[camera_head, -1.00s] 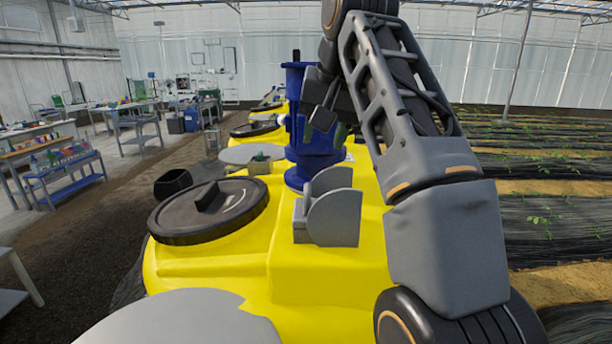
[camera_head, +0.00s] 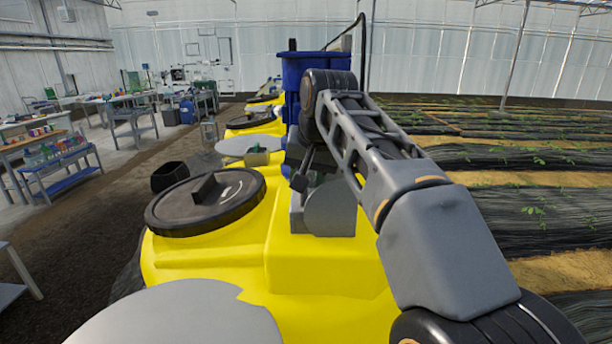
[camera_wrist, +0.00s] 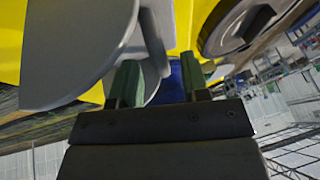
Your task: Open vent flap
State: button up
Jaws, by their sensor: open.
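The grey vent piece (camera_head: 330,209) with rounded side plates stands on top of the yellow tank. I cannot tell for sure which part of it is the flap. My gripper (camera_head: 303,172) is at its upper left side, partly hidden by my arm. In the wrist view, my gripper (camera_wrist: 160,80) has its two green fingers apart. A large grey rounded plate (camera_wrist: 75,50) lies left of the fingers, and a thin grey plate (camera_wrist: 155,42) appears in line with the gap between them. Contact cannot be made out.
A black round lid (camera_head: 206,203) lies on the yellow tank (camera_head: 200,262) to the left. A blue flanged column (camera_head: 300,75) rises just behind my gripper. A grey disc (camera_head: 180,315) is in front, and crop rows lie to the right.

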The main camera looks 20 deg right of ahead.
jog(key=shift+w+f, duration=0.1)
jog(key=shift+f, duration=0.15)
grip_shut()
dwell(0.3)
